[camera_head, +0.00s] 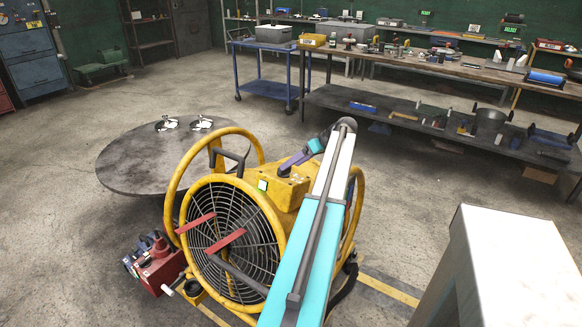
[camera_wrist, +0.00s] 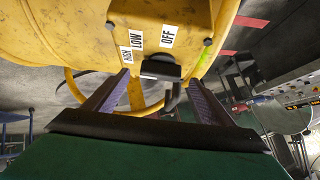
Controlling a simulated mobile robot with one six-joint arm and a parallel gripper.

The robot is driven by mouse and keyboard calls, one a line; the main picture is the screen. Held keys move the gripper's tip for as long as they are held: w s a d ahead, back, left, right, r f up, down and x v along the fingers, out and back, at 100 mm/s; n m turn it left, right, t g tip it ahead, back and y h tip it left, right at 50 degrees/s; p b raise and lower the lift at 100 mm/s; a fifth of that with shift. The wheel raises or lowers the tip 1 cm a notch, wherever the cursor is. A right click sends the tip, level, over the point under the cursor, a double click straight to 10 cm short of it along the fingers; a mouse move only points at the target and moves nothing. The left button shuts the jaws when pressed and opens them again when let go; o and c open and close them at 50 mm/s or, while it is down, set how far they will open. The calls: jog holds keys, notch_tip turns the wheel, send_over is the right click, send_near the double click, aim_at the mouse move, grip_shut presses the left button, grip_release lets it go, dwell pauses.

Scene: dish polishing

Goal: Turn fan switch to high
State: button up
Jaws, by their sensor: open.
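The yellow fan (camera_head: 270,217) stands on the floor in the head view, with its round grille facing the front left. In the wrist view its yellow housing (camera_wrist: 80,30) fills the top and carries HIGH, LOW and OFF labels. The black fan switch (camera_wrist: 160,67) sits below the labels, nearest LOW and OFF; I cannot tell its setting. My gripper (camera_wrist: 159,79) is open, with one purple finger on each side of the switch. Contact with it cannot be made out. In the head view my gripper (camera_head: 292,163) is at the box on top of the fan.
A round dark table (camera_head: 125,170) with two small shiny items stands behind the fan at the left. A red machine (camera_head: 160,268) is at the fan's lower left. A blue cart (camera_head: 265,75) and a long workbench (camera_head: 430,65) stand at the back. Open floor lies between.

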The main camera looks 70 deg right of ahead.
jog(key=a+b+v, duration=0.1)
jog(key=v, duration=1)
jog(key=shift+d, duration=0.45)
